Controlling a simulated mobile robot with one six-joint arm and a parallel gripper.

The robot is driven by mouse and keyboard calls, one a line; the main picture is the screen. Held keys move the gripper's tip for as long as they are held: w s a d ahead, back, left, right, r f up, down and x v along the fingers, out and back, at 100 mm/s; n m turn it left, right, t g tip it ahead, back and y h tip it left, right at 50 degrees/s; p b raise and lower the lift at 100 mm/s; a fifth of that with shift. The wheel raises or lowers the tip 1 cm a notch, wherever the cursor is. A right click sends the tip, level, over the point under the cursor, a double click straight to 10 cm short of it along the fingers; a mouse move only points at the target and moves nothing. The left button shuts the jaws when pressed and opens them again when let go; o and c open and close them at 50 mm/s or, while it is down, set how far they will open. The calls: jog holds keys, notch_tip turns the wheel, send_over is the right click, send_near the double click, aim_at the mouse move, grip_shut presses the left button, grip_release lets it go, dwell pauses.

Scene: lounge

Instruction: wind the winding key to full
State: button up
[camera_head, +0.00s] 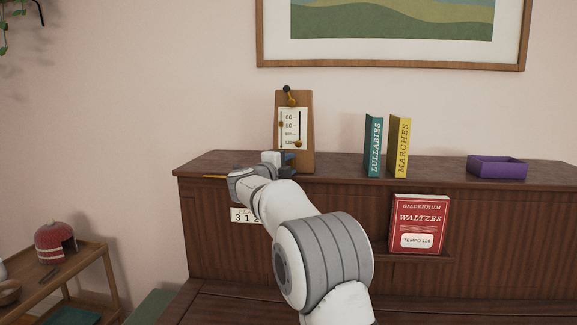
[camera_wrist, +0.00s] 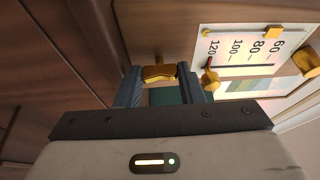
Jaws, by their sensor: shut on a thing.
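The metronome (camera_head: 308,155) is a tall wooden body standing on the piano top, with a pale number scale (camera_head: 290,117) on its front. In the wrist view the scale (camera_wrist: 238,46) reads 60 to 120, with brass knobs (camera_wrist: 209,79) near it. The brass winding key (camera_wrist: 158,73) is between the two dark blue fingers of my gripper (camera_wrist: 160,83), which is shut on it. In the head view my gripper (camera_head: 287,160) is at the metronome's lower left, and my wrist hides part of that area. The key cannot be made out there.
A teal book (camera_head: 373,147) and a yellow book (camera_head: 399,148) stand right of the metronome on the piano top (camera_head: 340,177). A purple tray (camera_head: 497,168) is farther right. A red book (camera_head: 418,223) stands on the ledge below. A side cart (camera_head: 85,265) is at left.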

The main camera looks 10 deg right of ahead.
jog(key=o, duration=0.7)
jog(key=b+v, duration=0.1)
jog(key=v, duration=0.6)
jog(key=shift+s+a, duration=0.25)
jog(key=shift+s, duration=0.05)
